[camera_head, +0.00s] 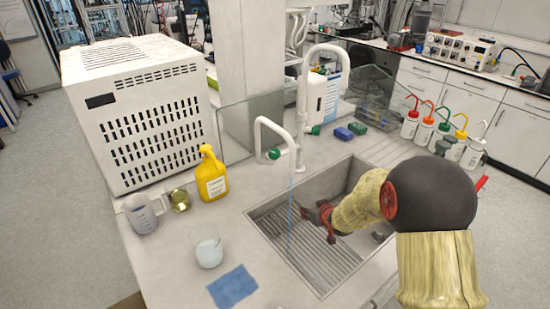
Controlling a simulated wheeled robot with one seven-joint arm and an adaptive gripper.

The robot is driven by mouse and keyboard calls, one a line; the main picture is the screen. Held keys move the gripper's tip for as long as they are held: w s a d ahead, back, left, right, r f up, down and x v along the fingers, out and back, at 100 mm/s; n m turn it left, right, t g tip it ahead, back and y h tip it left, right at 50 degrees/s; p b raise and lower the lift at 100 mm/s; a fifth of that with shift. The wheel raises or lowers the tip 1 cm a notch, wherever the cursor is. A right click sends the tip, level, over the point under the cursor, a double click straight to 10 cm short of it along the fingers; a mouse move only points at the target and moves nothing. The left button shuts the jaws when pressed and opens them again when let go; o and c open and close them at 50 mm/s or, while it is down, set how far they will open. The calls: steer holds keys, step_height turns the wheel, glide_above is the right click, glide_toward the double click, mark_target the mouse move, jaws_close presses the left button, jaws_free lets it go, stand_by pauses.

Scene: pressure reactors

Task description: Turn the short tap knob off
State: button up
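The white tap (301,110) stands behind the sink, with a tall spout and a shorter curved spout (273,126). A green knob (274,153) sticks out on the left of its base, beside the short spout. A second green knob (315,130) is on the right. A thin blue stream of water (290,215) falls into the sink (272,212), below the short spout. My gripper (319,217) is low over the sink, to the right of the stream and well below both knobs. Its fingers are small and partly hidden, so their opening is unclear.
Several wash bottles (425,130) stand farther right.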

steer(key=w+a+r+n+t+y, duration=0.1)
steer(key=w+a+r+t+y, duration=0.15)
steer(key=w+a+r, duration=0.2)
steer(key=n+t+y, duration=0.1)
steer(key=t+y, duration=0.2)
steer(key=y, duration=0.2)
glide_toward(277, 155)
steer(key=x, duration=0.6)
steer(key=b+x, duration=0.1)
steer(key=x, duration=0.1)
steer(key=f+x, duration=0.1)
steer(key=x, duration=0.1)
steer(key=shift+b, duration=0.3)
steer(key=shift+w+a+r, duration=0.15)
steer(key=shift+w+a, duration=0.25)
steer(key=shift+w, duration=0.05)
steer(key=shift+c, duration=0.9)
steer(key=c, duration=0.7)
